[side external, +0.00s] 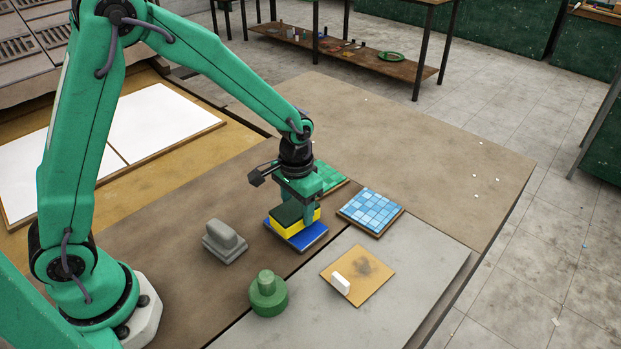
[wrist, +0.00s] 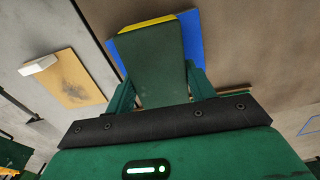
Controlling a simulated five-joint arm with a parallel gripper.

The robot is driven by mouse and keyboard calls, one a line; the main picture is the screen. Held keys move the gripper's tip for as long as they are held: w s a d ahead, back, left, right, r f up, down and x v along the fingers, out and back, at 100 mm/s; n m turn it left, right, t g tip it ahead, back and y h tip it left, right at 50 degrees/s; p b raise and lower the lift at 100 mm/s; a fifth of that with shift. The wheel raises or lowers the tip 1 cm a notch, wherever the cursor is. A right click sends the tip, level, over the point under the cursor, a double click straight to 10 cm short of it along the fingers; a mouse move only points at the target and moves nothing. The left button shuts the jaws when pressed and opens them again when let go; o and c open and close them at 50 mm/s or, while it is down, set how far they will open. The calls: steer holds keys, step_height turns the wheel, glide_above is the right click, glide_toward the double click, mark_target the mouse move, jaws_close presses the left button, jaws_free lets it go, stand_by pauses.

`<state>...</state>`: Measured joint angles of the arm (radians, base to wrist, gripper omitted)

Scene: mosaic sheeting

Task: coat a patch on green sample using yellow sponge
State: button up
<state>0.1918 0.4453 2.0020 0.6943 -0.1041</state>
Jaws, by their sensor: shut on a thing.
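My gripper (side external: 308,213) is shut on the yellow sponge (side external: 291,229), which has a dark green top layer. The sponge sits over a flat blue pad (side external: 314,239); I cannot tell whether it touches it. In the wrist view, the sponge's dark green face (wrist: 155,65) lies between my fingers, with a yellow edge at the far end and the blue pad (wrist: 194,45) beneath. The green sample (side external: 329,177), a tiled square, lies just behind my gripper and is partly hidden by it. It is not clearly visible in the wrist view.
A blue tiled sample (side external: 370,211) lies right of the pad. A grey block (side external: 225,240), a green knobbed object (side external: 268,297) and a smudged tan board (side external: 372,265) with a white piece (side external: 341,284) lie nearer. The table (side external: 430,165) is mostly clear at the back right.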

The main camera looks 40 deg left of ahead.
mark_target(297, 206)
steer(key=shift+f, duration=0.6)
stand_by(1.8)
steer(key=shift+r, duration=0.1)
steer(key=shift+r, duration=3.5)
steer(key=a+r+n, duration=0.1)
steer(key=a+r, duration=0.7)
steer(key=r, duration=0.1)
steer(key=shift+r, duration=0.2)
steer(key=shift+w, duration=0.1)
